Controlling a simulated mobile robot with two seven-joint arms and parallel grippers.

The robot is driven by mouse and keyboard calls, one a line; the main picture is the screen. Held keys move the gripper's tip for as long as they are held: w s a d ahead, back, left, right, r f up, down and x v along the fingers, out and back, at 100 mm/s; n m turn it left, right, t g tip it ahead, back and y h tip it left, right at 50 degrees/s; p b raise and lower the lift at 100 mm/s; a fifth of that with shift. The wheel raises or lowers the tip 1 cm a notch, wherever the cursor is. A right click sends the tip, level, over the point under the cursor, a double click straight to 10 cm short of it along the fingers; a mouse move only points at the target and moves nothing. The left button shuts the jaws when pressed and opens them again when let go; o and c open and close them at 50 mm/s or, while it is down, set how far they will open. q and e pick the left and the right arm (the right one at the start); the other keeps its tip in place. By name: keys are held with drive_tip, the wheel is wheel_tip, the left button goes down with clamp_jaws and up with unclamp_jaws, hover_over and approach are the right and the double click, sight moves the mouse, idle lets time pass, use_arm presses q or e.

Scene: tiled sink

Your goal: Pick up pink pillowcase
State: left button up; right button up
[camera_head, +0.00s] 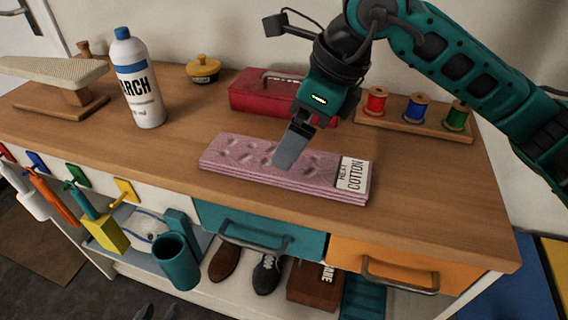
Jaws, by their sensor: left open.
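The pink pillowcase (240,155) lies folded flat on the wooden worktop, near its front edge. It has a pattern of grey leaf-like marks and a white label reading COTTON at its right end.
Behind the pillowcase are a red toolbox (252,92) and a rack of thread spools (414,112). The worktop (430,200) is clear to the right.

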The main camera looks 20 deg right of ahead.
drive_tip(key=x, duration=0.4)
drive_tip(key=shift+s+d+f+b, duration=0.1)
drive_tip(key=shift+s+d+b, duration=0.1)
drive_tip(key=shift+s+b, duration=0.15)
drive_tip(key=shift+w+a+f, duration=0.2)
drive_tip(key=shift+f, duration=0.3)
drive_tip(key=shift+c, duration=0.3)
drive_tip(key=c, duration=0.8)
